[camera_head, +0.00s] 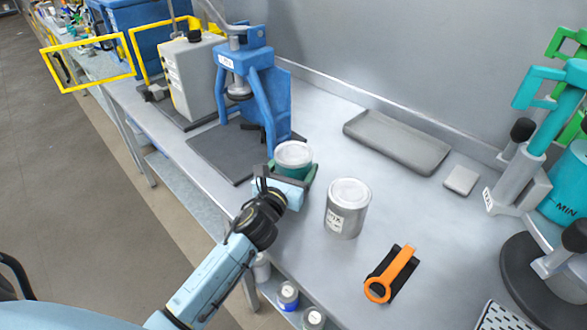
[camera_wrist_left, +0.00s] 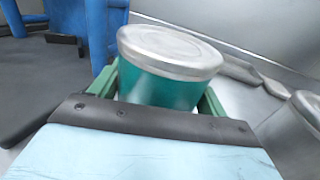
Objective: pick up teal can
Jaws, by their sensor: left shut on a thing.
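The teal can (camera_head: 294,158) has a silver lid and stands upright near the middle of the bench. In the left wrist view the teal can (camera_wrist_left: 160,88) sits between the green fingers, its lid facing up. My left gripper (camera_head: 293,172) is shut on the can's sides. The can's lower part is hidden behind the gripper, so I cannot tell whether it touches the bench. My right gripper is not in view.
A silver can (camera_head: 347,208) stands close to the right of my left gripper. A blue press (camera_head: 262,90) is behind. An orange tool (camera_head: 392,273) lies at front right. A grey tray (camera_head: 397,141) is at the back. The bench between them is clear.

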